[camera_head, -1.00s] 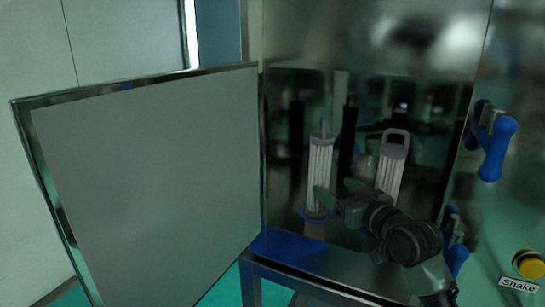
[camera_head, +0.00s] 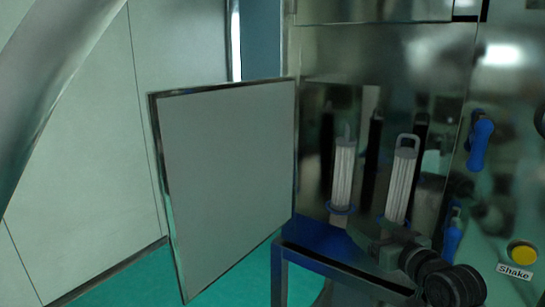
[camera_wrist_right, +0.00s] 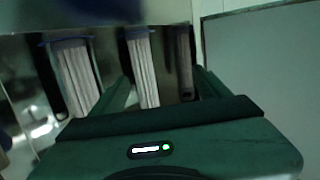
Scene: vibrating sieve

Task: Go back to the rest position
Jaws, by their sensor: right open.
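My right gripper (camera_head: 372,236) is open and empty, low in front of the steel cabinet (camera_head: 325,95). Two white pleated filter cylinders, a left one (camera_head: 343,175) and a right one (camera_head: 401,182), stand upright inside the cabinet, each with a grey top handle. The gripper is in front of and below them. In the right wrist view my right gripper (camera_wrist_right: 163,85) has its fingers spread, with nothing gripped. One white cylinder (camera_wrist_right: 143,70) shows between the fingers and another (camera_wrist_right: 76,75) to their left. My left gripper is not in view.
The cabinet door (camera_head: 228,170) stands open to the left. Blue handles (camera_head: 481,140) are on the right side. A yellow button (camera_head: 522,253) sits above a "Shake" label (camera_head: 515,271). Green floor and a pale wall (camera_head: 75,150) lie at the left.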

